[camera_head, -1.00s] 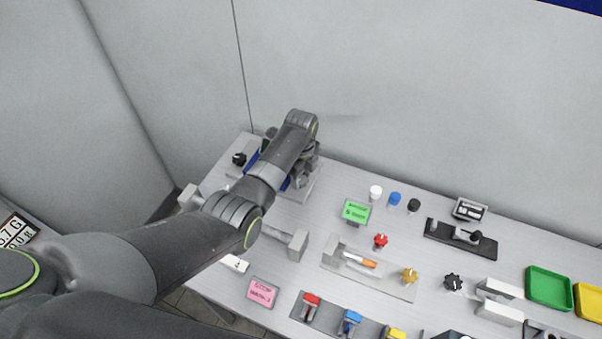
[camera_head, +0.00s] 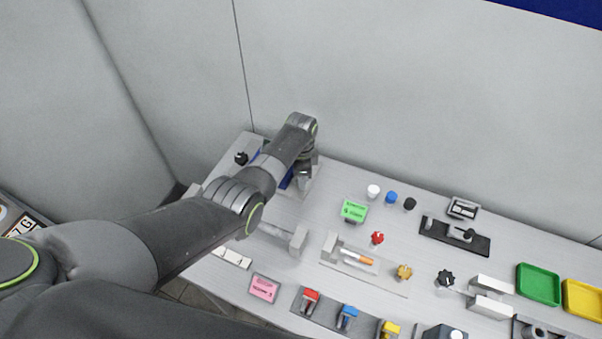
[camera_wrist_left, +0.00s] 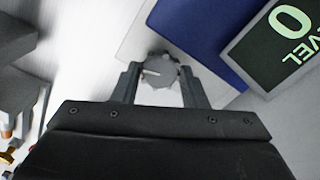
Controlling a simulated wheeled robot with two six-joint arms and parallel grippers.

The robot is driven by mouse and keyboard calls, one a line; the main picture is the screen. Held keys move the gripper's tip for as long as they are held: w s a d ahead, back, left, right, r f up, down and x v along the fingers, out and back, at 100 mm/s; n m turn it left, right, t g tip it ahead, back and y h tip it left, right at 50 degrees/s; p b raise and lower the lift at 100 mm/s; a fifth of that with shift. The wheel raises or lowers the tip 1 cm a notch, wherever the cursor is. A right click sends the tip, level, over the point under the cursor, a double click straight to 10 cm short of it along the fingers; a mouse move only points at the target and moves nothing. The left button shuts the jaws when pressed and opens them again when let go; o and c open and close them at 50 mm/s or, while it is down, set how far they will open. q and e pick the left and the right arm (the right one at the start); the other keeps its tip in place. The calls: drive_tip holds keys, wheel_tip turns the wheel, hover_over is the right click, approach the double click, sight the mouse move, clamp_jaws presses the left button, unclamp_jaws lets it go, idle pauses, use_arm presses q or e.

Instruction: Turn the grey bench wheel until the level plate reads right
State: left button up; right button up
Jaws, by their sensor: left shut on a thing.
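In the left wrist view the grey bench wheel (camera_wrist_left: 160,76) is a small ribbed knob with a white pointer line. My left gripper (camera_wrist_left: 158,70) has its two fingers on either side of it and is shut on it. In the head view my left gripper (camera_head: 304,172) is at the back left of the bench, and my arm hides the wheel and the plate. My right gripper is not in view.
A green tray (camera_head: 538,285) is farther right. A grey wall (camera_head: 400,90) rises behind the bench.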

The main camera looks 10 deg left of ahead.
use_arm(q)
drive_tip(key=shift+w+r, duration=0.1)
idle(0.4)
drive_tip(key=o, duration=1)
drive_tip(key=shift+r, duration=0.3)
wheel_tip(320, 180, up, 17)
drive_tip(key=shift+f+b, duration=0.15)
drive_tip(key=shift+b, duration=0.45)
